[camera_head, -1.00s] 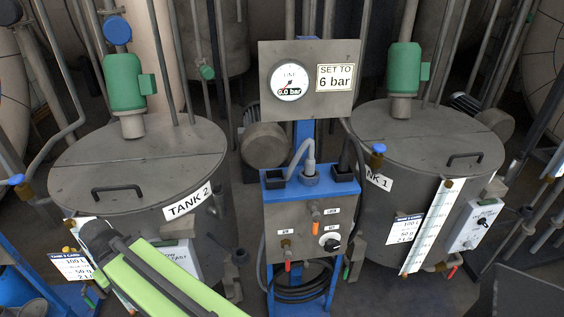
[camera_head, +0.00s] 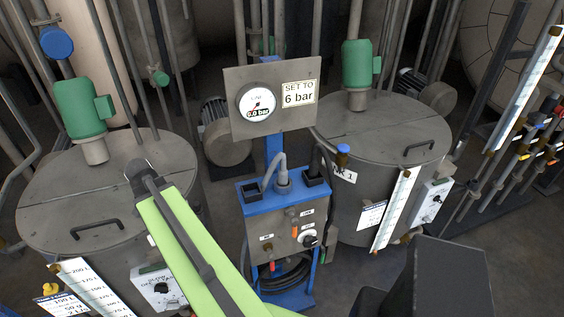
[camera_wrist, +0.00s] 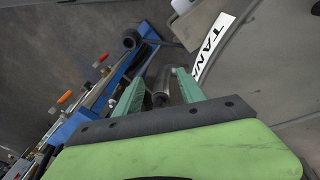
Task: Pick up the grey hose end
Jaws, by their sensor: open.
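A grey cylinder (camera_wrist: 163,82) shows between the fingers. It may be the hose end; I cannot tell whether the fingers touch it. In the head view my green arm crosses in front of the left tank, left of the cart, and my fingertips cannot be made out.
The blue cart (camera_head: 243,208) carries black holders, valves and a gauge panel (camera_head: 270,97) above. The left tank (camera_head: 60,195) and Tank 1 (camera_head: 385,135) flank it. The Tank 2 label (camera_wrist: 212,46) shows in the wrist view.

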